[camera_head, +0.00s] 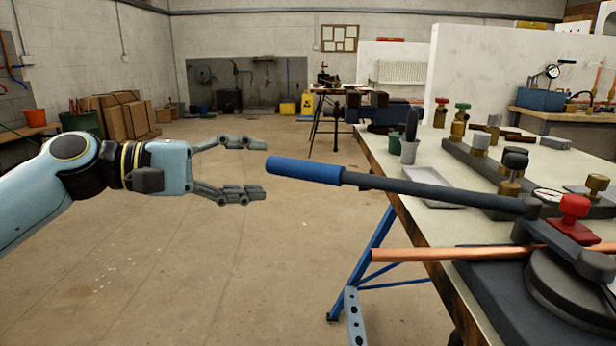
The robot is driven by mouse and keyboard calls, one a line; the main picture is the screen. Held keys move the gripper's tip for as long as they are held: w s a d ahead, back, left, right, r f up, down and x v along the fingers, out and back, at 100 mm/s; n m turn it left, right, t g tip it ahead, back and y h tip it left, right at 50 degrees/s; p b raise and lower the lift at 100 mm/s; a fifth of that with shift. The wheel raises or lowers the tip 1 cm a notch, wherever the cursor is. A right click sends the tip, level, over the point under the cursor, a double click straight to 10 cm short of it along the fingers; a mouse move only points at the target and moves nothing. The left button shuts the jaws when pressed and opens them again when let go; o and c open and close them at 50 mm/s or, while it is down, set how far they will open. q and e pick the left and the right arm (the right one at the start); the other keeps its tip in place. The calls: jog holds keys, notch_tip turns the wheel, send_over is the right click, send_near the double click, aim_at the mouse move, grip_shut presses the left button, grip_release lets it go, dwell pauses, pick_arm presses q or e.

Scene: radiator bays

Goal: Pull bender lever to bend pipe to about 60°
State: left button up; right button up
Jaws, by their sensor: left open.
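The bender lever is a long dark bar with a blue grip (305,171) at its free end, reaching left past the bench edge. Its other end joins the bender (575,285), a dark round former on a dark block at the lower right. The copper pipe (440,254) lies across the bender below the lever. Its visible length looks straight, and its right end is outside the picture. My left gripper (256,168) is open and empty just left of the blue grip, jaws pointing at it, apparently not touching.
The workbench (425,215) fills the right side, with a red-knobbed part (573,209), a gauge (547,195), valves and a tray (440,187). Blue trestle legs (365,265) stand under it. A pale perforated strip (354,315) is at the bottom.

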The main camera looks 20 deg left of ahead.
aim_at(290, 170)
pick_arm(q)
jog(key=x, duration=0.8)
jog(key=shift+w+d+f, duration=0.1)
jog(key=shift+w+d, duration=0.1)
jog(key=shift+w, duration=0.05)
grip_shut()
